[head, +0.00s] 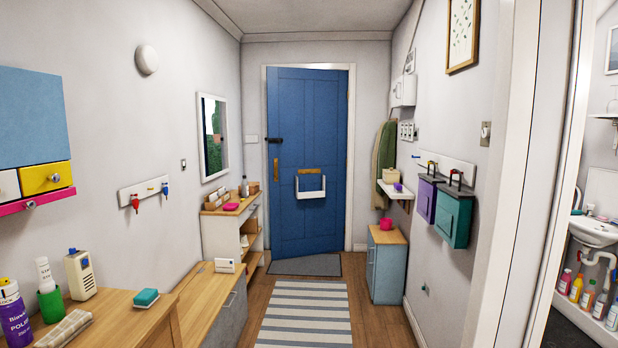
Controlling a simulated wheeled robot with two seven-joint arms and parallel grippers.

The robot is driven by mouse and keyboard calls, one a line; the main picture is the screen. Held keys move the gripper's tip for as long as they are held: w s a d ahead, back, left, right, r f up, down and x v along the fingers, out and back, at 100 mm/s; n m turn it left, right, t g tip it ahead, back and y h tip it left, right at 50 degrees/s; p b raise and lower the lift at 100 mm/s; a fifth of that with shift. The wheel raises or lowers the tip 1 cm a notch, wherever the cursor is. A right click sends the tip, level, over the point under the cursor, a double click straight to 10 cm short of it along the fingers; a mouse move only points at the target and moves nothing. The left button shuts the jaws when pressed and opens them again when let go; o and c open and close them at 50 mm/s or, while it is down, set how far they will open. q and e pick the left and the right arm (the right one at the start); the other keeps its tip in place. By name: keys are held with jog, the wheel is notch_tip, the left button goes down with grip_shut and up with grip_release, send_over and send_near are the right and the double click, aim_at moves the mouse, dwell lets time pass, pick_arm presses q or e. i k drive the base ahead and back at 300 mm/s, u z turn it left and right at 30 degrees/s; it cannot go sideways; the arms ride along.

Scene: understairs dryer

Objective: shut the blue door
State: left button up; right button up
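The blue door (311,225) stands at the far end of the hallway in a white frame (352,130). It has a dark lock (274,140) near its left edge and a brass plate with a white letter basket (311,194) at mid-height. Its hinge side appears to be on the right. Its bottom edge slants, with the left end lower and nearer, so it looks slightly ajar into the hall. Neither of my grippers is in view.
A grey doormat (306,265) and a striped rug (303,312) lie on the floor before the door. A wooden-topped cabinet (215,300) and shelf unit (222,235) line the left; a small blue cabinet (387,268) stands right. The middle is clear. A light blue panel (32,115) hangs upper left.

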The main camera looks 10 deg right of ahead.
aim_at(307, 108)
jog(key=z, duration=0.3)
jog(key=i, duration=7.6)
jog(key=z, duration=0.05)
